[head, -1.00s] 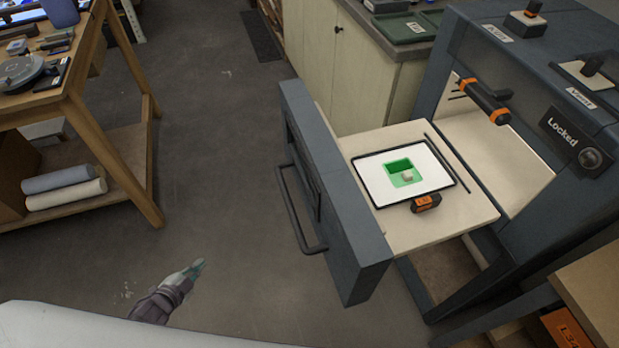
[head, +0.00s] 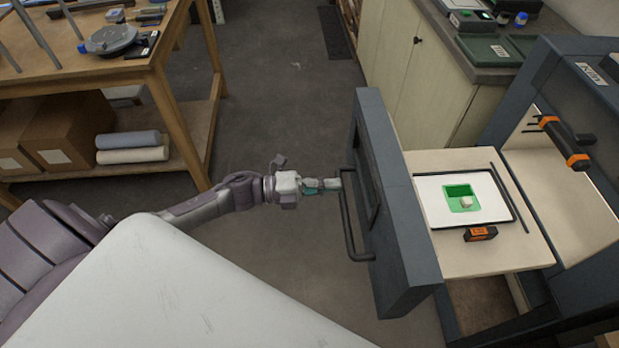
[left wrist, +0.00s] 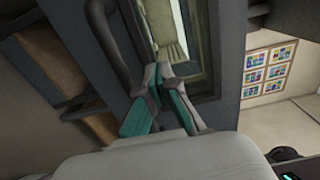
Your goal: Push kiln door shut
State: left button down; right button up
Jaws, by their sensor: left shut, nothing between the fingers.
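The kiln door (head: 392,200) is a dark grey upright panel on the front of a pulled-out pale shelf (head: 420,158), standing away from the kiln body (head: 560,85). A dark bar handle (head: 349,225) is on its outer face. My left gripper (head: 338,184) is shut and empty, with its tips at the handle's upper part; I cannot tell whether they touch. In the left wrist view the shut fingers (left wrist: 158,85) point at the door's window (left wrist: 185,40), with the handle (left wrist: 120,50) just left of them. My right gripper is not in view.
On the shelf lie a white panel with a green square (head: 436,192), a small orange-and-black device (head: 480,233) and a thin dark rod (head: 508,196). A wooden workbench (head: 172,62) stands at left, a cabinet (head: 410,75) behind. The floor between is clear.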

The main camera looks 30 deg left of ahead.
aim_at(364, 184)
pick_arm(q)
jog(key=p+x, duration=0.1)
jog(key=x, duration=0.3)
jog(key=shift+w+d+p, duration=0.25)
jog(key=shift+d+p, duration=0.05)
jog(key=shift+d, duration=0.05)
jog(key=shift+w+d, duration=0.1)
jog(key=shift+d, duration=0.05)
